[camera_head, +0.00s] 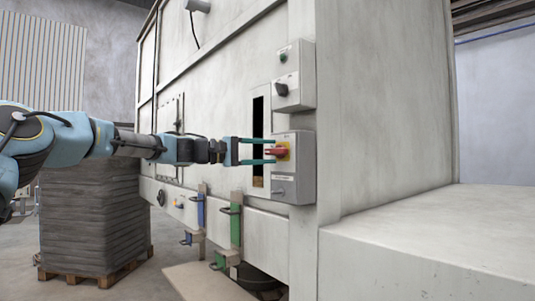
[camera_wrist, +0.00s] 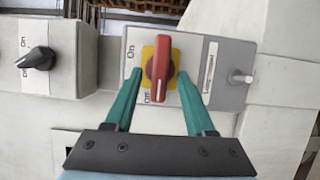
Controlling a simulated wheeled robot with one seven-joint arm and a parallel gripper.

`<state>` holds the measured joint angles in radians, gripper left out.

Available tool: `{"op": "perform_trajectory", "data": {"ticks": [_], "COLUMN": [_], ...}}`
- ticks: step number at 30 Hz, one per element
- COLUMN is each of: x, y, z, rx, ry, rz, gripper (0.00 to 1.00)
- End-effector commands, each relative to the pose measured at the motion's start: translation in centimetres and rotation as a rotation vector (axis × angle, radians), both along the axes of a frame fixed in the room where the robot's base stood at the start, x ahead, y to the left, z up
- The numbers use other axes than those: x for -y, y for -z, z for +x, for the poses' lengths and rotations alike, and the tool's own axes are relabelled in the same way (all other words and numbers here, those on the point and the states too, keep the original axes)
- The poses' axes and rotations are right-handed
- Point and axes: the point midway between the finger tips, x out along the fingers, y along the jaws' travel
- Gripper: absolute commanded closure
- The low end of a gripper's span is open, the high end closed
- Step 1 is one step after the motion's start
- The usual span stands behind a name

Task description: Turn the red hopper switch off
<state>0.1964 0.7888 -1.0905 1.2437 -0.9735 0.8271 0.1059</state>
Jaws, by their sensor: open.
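The red hopper switch (camera_head: 283,152) is a red rotary handle on a yellow plate, on the lower grey box (camera_head: 292,189) fixed to the machine. In the wrist view the red handle (camera_wrist: 159,66) runs up and down the picture, its white mark at the lower end. "On" is printed at its upper left and "Off" at its lower left. My gripper (camera_head: 273,151) reaches in from the left with its two teal fingers open. In the wrist view the fingertips (camera_wrist: 160,77) are on either side of the handle, with a gap visible on each side.
An upper grey box (camera_head: 293,90) carries a black knob (camera_wrist: 38,59) and a green button (camera_head: 283,57). A grey knob (camera_wrist: 240,76) is beside the red switch on the same box. Blue and green clamps (camera_head: 235,225) hang below. A stacked pallet (camera_head: 90,215) stands left.

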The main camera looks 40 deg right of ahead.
Motion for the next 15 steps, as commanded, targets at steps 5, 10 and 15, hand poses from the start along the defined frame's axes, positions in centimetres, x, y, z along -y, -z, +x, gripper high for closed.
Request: {"op": "perform_trajectory", "data": {"ticks": [5, 10, 15], "x": [-2.8, -5.8, -8.1], "y": [0.3, 0.4, 0.2], "z": [1.5, 2.9, 4.0], "rx": [0.002, 0.000, 0.001], "ry": [-0.006, -0.005, -0.004], "rz": [0.000, 0.000, 0.000], "gripper": [0.45, 0.45, 0.45]}}
